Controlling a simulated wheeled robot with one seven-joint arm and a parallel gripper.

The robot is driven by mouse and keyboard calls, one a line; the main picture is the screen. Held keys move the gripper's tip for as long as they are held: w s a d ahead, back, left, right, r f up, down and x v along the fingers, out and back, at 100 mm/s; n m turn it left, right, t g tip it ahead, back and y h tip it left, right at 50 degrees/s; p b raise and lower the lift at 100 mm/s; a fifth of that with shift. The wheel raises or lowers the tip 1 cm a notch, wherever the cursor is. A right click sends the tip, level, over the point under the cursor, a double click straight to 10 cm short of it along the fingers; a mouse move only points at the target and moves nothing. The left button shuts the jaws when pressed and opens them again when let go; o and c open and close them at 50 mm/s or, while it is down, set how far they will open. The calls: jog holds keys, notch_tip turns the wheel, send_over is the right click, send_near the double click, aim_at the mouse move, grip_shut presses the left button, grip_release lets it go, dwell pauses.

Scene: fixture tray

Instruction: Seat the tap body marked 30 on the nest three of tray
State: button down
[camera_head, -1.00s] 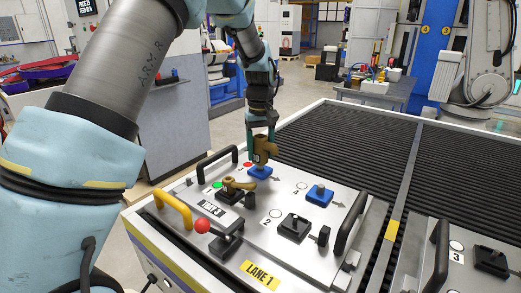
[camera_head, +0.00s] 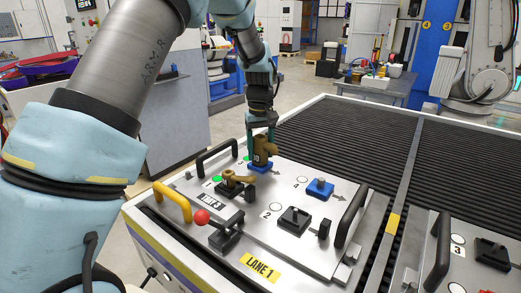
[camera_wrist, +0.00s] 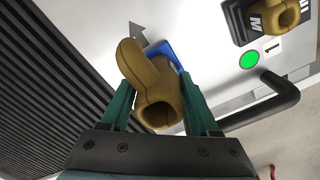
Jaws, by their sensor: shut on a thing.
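My gripper (camera_head: 262,139) is shut on a brown-gold tap body (camera_head: 264,149), upright at the blue nest three (camera_head: 260,168) at the tray's far left. The light grey tray (camera_head: 335,226) carries the nests.
Another brass tap body (camera_head: 237,177) sits on nest one, beside a green lamp. Black nest two (camera_head: 294,220) and blue nest four (camera_head: 319,188) are empty. A red-ball lever (camera_head: 202,216), a yellow handle (camera_head: 173,203) and black handles (camera_head: 351,217) rise around the tray.

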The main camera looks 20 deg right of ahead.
jog(key=shift+f, duration=0.1)
jog(key=shift+c, duration=0.2)
grip_release()
notch_tip(320, 180, up, 11)
jog(key=b, duration=0.2)
jog(key=shift+f, duration=0.1)
dwell(0.5)
